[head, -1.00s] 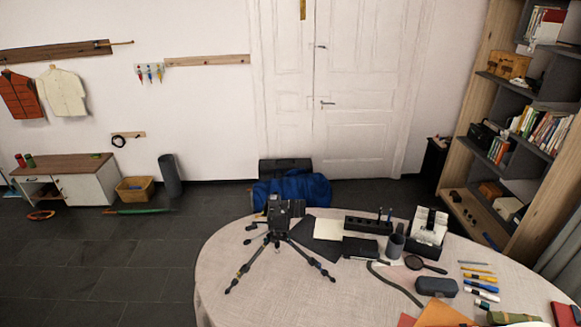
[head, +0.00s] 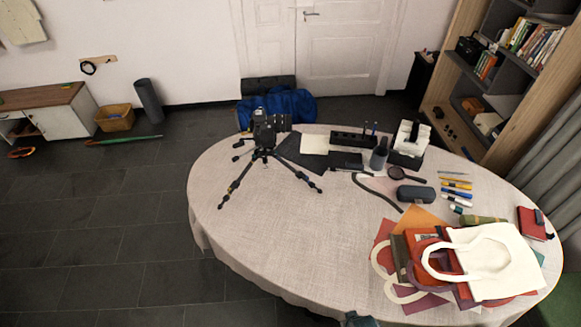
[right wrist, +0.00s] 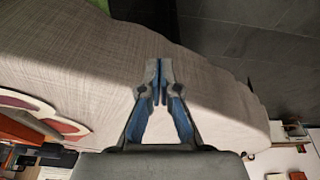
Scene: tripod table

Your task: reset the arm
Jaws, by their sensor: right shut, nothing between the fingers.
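My right gripper (right wrist: 158,82) shows in the right wrist view. Its two grey and blue fingers are together at the tips, with nothing between them. It is over the pale cloth of the oval table (right wrist: 80,60), near the table's edge. In the head view a small dark blue-grey shape shows at the bottom edge by the table's front; it looks like part of my right arm or gripper. My left gripper is in neither view. On the table (head: 290,240) a black tripod (head: 262,150) stands upright on spread legs with a camera on top.
Cloth bags (head: 490,258) lie piled at the table's right front. A glasses case (head: 416,194), magnifier (head: 405,174), dark cup (head: 379,155) and pens (head: 455,185) lie further back. The table's front left is clear. A bookshelf (head: 500,90) stands at the right.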

